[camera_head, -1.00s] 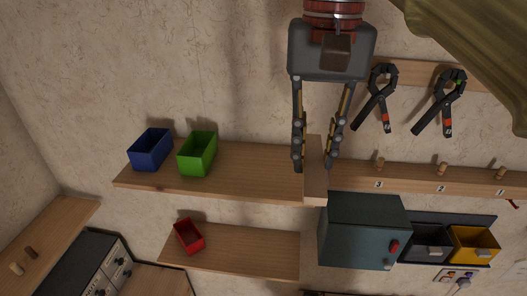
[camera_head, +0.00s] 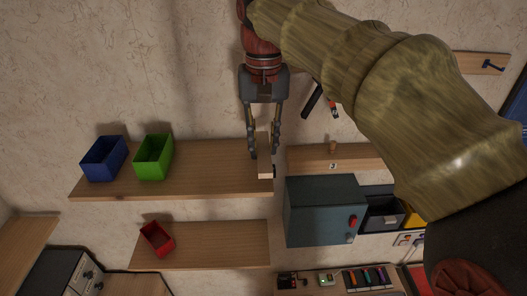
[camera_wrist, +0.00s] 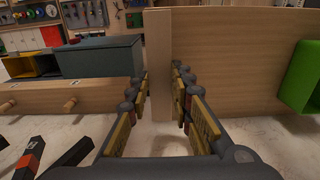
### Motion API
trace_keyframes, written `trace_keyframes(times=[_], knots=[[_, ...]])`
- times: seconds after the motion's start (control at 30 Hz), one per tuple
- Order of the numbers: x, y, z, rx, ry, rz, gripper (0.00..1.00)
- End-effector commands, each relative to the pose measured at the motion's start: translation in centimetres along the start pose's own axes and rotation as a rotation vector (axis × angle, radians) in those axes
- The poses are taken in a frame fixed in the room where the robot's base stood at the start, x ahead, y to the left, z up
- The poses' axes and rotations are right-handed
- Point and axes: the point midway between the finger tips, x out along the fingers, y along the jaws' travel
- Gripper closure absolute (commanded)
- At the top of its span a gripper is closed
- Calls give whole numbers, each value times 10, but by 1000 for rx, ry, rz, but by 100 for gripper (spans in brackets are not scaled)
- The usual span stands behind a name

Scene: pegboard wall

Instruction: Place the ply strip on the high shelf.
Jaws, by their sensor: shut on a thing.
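The ply strip (camera_head: 265,160) is a short, pale wooden piece held between the fingers of my gripper (camera_head: 264,147), fingers pointing down. In the wrist view the strip (camera_wrist: 159,60) stands upright between the two finger rows. The high shelf (camera_head: 215,172) is the upper wooden board, seen close at the right in the wrist view (camera_wrist: 235,60). The strip is at the shelf's right end in the head view. I cannot tell whether it touches the board. The fingers hide part of the strip.
A blue bin (camera_head: 104,160) and a green bin (camera_head: 153,158) stand on the left of the high shelf; its middle and right are bare. A red bin (camera_head: 157,240) is on the lower shelf (camera_head: 215,245). A grey-green cabinet (camera_head: 322,210) and peg rail (camera_head: 345,158) lie right.

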Motion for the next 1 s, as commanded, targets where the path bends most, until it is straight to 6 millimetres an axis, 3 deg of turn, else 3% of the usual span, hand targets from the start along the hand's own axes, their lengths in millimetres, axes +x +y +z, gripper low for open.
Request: trace_keyframes(times=[0.2, 0.63, 0.67, 1.0], knots=[[28, 0, 0, 0, -3, 1, 100], [35, 0, 0, 1, -2, 1, 100], [35, 0, 0, 1, -2, 1, 77], [34, 0, 0, 1, -2, 1, 60]])
